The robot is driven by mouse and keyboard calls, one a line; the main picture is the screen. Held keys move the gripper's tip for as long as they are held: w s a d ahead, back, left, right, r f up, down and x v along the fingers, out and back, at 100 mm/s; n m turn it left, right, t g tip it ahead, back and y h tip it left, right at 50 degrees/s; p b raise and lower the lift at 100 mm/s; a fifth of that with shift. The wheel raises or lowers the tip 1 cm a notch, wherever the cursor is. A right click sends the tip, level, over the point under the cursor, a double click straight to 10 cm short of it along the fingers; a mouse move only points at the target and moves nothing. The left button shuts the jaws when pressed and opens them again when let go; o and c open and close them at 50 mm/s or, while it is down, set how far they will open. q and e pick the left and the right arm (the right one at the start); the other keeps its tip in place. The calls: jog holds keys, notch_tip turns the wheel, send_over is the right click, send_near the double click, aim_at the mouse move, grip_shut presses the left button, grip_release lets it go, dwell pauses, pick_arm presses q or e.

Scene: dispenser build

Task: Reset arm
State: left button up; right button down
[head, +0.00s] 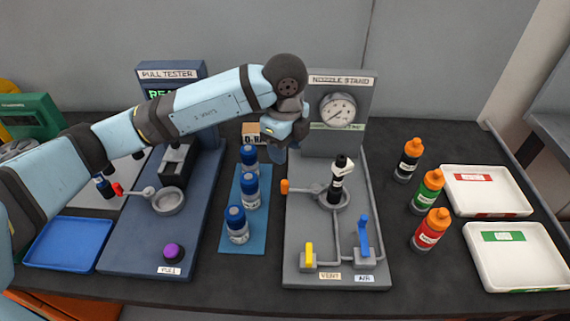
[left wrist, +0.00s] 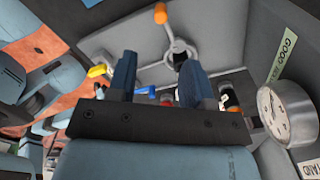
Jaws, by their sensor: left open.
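My left arm reaches in from the left, across the pull tester (head: 120,262). Its left gripper (head: 278,152) hangs between the pull tester and the nozzle stand (head: 300,235), near the stand's upright panel. In the left wrist view the two blue fingers of the gripper (left wrist: 160,78) stand apart with nothing held between them. In the head view the fingers are partly hidden behind the wrist. My right gripper is not in view.
Several blue-capped bottles (head: 238,232) stand on a blue mat (head: 258,232) just below the gripper. A black-and-white bottle (head: 337,182) stands on the nozzle stand. Orange-capped bottles (head: 425,238) and white trays (head: 480,262) are at the right. A blue tray (head: 68,244) lies at the left.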

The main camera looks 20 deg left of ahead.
pick_arm(q)
notch_tip(320, 180, up, 2)
jog(key=shift+r, duration=0.1)
dwell(0.4)
